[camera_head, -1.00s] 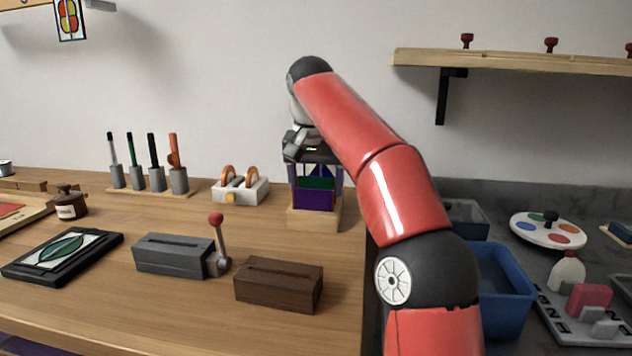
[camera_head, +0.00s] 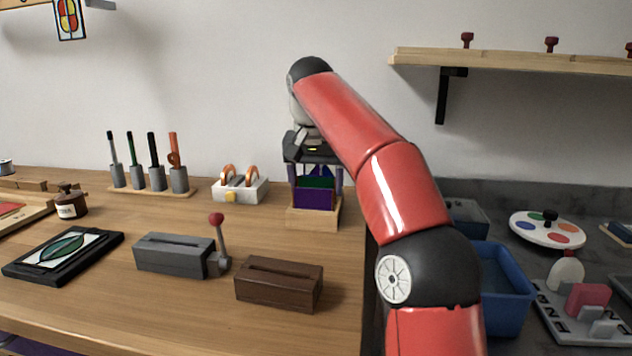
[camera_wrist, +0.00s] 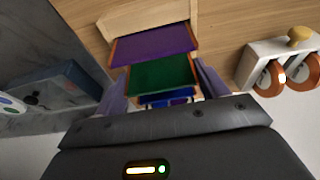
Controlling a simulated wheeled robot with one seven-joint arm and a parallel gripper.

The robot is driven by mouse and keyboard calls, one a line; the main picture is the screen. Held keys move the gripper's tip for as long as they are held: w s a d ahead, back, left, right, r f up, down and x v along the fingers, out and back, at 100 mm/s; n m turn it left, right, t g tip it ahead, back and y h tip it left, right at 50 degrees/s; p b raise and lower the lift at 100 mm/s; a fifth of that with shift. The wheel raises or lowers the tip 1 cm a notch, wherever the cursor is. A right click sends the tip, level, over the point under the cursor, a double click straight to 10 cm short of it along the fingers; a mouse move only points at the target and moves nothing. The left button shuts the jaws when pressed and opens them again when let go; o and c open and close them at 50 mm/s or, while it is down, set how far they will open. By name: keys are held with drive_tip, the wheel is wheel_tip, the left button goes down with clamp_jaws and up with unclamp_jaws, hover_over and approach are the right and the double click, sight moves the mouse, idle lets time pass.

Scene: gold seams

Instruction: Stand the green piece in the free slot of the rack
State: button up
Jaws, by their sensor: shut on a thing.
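The rack (camera_head: 327,221) is a pale wooden block near the back right of the bench; it also shows at the top of the wrist view (camera_wrist: 150,17). A purple piece (camera_head: 313,199) stands upright in its front; it also shows in the wrist view (camera_wrist: 152,44). The green piece (camera_head: 319,182) is behind the purple one and parallel to it. In the wrist view the green piece (camera_wrist: 162,76) lies between the two fingers of my gripper (camera_wrist: 163,84), which is shut on it. Blue shows behind it. The green piece's lower edge and the slot are hidden by the purple piece.
A white holder with orange rings (camera_head: 240,190) stands left of the rack. A dark brown slotted block (camera_head: 279,285), a grey slotted block with a red-knobbed lever (camera_head: 174,256) and a pen stand (camera_head: 152,190) are also on the bench. A blue bin (camera_head: 503,290) is at right.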

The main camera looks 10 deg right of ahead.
drive_tip(key=shift+f, duration=0.5)
drive_tip(key=o, duration=1.1)
